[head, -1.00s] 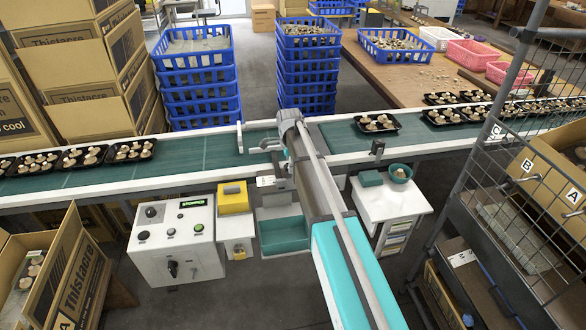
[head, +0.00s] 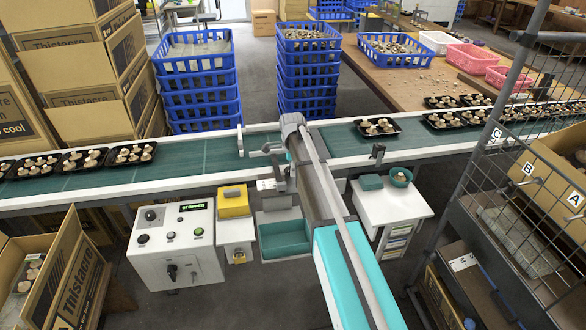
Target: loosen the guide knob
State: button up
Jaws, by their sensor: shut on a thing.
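My gripper (head: 280,181) is at the front edge of the conveyor, below my wrist, pointing down. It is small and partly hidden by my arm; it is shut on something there. The guide knob cannot be made out apart from the gripper, so it is likely hidden between the fingers. A guide rail (head: 240,140) stands across the green belt (head: 200,158) just left of my wrist.
A control box (head: 172,240) reading STOPPED stands front left, beside a yellow box (head: 233,201). A teal bin (head: 285,238) is below my gripper. A side stand (head: 392,203) with a green bowl (head: 400,177) is right. Mushroom trays (head: 377,127) sit on the belt.

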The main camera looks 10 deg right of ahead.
jog(key=shift+a, duration=0.35)
jog(key=shift+n, duration=0.3)
jog(key=shift+a+n, duration=0.1)
jog(key=shift+n, duration=0.4)
jog(key=n, duration=0.5)
jog(key=shift+w, duration=0.1)
jog(key=n, duration=0.4)
jog(key=shift+n, duration=0.3)
jog(key=n, duration=0.6)
jog(key=shift+a, duration=0.1)
jog(key=n, duration=0.6)
jog(key=shift+n, duration=0.3)
